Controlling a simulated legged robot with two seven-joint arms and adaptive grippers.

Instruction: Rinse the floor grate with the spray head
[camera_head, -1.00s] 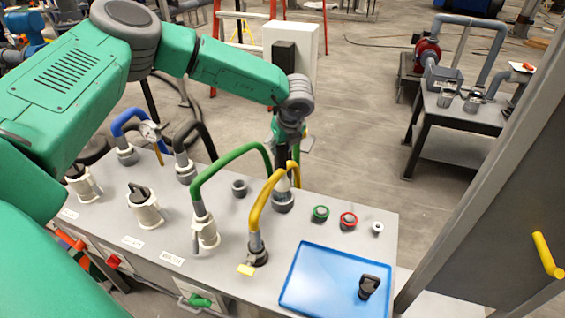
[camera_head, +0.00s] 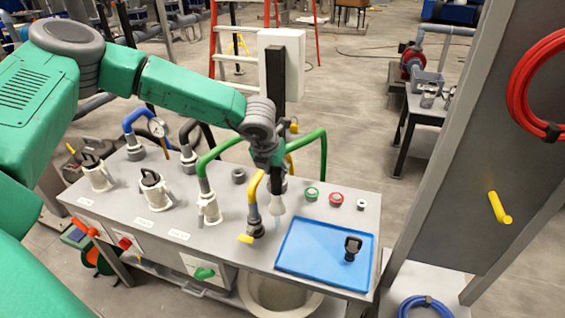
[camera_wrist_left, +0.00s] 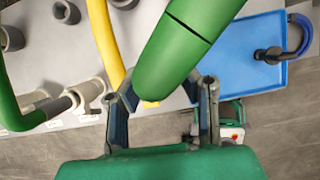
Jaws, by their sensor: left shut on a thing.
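My left gripper (camera_head: 276,182) is above the grey bench, beside the yellow hose. It is shut on what looks like the spray head (camera_head: 277,204), whose pale cone points down just left of the blue tray. In the left wrist view, a thick green body (camera_wrist_left: 180,50) with a dark seam runs between the fingers of the gripper (camera_wrist_left: 167,88). A green hose (camera_head: 324,150) arches down to the right of the gripper. I cannot make out the floor grate. My right gripper is not in view.
The blue tray (camera_head: 306,254) holds a black fitting (camera_head: 352,247). Capped ports, white-bodied couplings and several hoses crowd the bench (camera_head: 178,218). A round pale basin (camera_head: 308,302) stands below its front edge. A grey column (camera_head: 455,180) rises at the right.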

